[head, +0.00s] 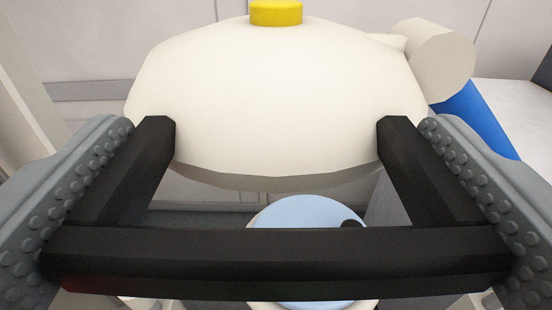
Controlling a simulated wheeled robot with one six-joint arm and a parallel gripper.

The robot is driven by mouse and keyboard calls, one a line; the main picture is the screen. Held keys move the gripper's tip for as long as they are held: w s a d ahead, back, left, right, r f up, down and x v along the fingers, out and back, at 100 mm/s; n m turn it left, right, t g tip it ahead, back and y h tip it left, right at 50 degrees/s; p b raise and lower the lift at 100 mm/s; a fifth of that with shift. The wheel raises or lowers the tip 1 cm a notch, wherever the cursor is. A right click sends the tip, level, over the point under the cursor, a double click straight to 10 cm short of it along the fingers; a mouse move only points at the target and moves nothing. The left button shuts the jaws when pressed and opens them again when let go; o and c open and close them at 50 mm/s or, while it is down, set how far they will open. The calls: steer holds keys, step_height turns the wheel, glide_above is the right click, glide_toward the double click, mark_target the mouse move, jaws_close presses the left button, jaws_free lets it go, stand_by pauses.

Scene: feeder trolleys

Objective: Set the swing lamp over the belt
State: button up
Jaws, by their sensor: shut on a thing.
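The swing lamp's white, dome-like head (275,90) fills the upper middle of the head view, with a yellow knob (276,12) on top. A black U-shaped handle (200,248) comes from its near side toward me. My gripper (277,215) is shut on this handle, one grey studded finger against each end of the bar. Behind the head at right, a pale cylindrical joint (437,58) and a blue arm piece (475,115) show, seemingly the lamp's arm. I cannot make out the belt for certain.
Below the handle is a light blue round top (300,212) with a dark spot, partly hidden by the bar. A pale flat surface (510,105) lies at right. Light wall panels (90,45) stand behind, and dark grey floor shows below the lamp.

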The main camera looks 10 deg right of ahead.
steer(key=s+d+n+y, duration=0.3)
steer(key=s+d+y, duration=0.1)
steer(key=s, duration=0.8)
steer(key=s+d+n+y, duration=0.3)
steer(key=s+y, duration=0.3)
steer(key=s, duration=0.6)
steer(key=shift+s+d+n+g, duration=0.25)
steer(key=shift+d+n+g, duration=0.15)
steer(key=shift+d, duration=0.1)
steer(key=shift+y, duration=0.4)
steer(key=o, duration=1.1)
steer(key=shift+c, duration=0.2)
steer(key=shift+s, duration=0.1)
steer(key=v, duration=1.1)
steer(key=shift+s, duration=0.35)
